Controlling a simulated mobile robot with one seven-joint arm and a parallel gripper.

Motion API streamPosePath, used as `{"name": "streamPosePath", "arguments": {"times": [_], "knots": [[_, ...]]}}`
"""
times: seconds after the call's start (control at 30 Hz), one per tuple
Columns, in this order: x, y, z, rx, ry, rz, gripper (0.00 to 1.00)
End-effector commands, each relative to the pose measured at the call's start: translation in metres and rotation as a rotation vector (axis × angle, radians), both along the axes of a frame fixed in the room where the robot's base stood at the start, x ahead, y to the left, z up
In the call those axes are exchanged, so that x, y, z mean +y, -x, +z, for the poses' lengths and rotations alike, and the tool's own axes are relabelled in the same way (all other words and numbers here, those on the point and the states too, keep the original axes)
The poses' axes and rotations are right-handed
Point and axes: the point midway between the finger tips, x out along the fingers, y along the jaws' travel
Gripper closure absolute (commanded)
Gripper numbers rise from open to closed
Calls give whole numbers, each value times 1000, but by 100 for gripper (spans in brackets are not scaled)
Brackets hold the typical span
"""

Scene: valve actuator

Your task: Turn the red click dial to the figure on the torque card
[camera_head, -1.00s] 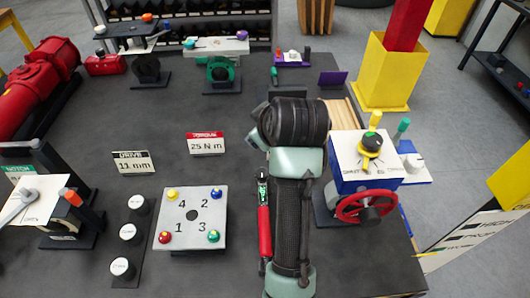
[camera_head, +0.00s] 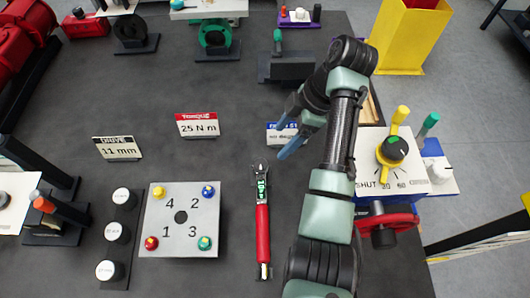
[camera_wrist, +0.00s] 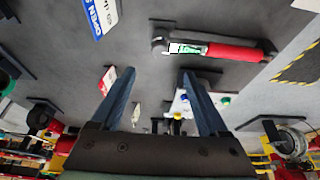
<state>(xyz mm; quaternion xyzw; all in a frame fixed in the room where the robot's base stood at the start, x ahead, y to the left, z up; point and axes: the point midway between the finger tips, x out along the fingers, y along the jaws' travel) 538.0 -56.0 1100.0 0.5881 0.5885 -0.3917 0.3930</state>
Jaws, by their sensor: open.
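A torque wrench with a red handle (camera_head: 263,230) lies on the dark bench, with a small green display (camera_head: 261,189) near its head. Its figure is too small to read. It also shows across the top of the wrist view as a red handle (camera_wrist: 235,52). The torque card (camera_head: 198,125), white with a red top band, reads 25 N m and stands up and left of the wrench. My gripper (camera_head: 283,140) is open and empty, above the bench beyond the wrench head. In the wrist view its two blue fingers (camera_wrist: 158,88) are apart, touching nothing visible.
A grey bolt plate (camera_head: 180,240) numbered 1 to 4 and several white-topped sockets (camera_head: 118,232) lie left of the wrench. The drive card (camera_head: 118,148) reads 11 mm.

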Motion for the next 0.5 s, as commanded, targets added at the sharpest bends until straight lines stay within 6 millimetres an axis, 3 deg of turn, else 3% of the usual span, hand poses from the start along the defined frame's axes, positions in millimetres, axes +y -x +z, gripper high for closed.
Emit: {"name": "streamPosePath", "arguments": {"times": [0.03,0.17,0.5], "knots": [[5,0,-14,1,0,3,22],[16,0,-41,1,-1,3,22],[38,1,-91,3,0,0,22]]}}
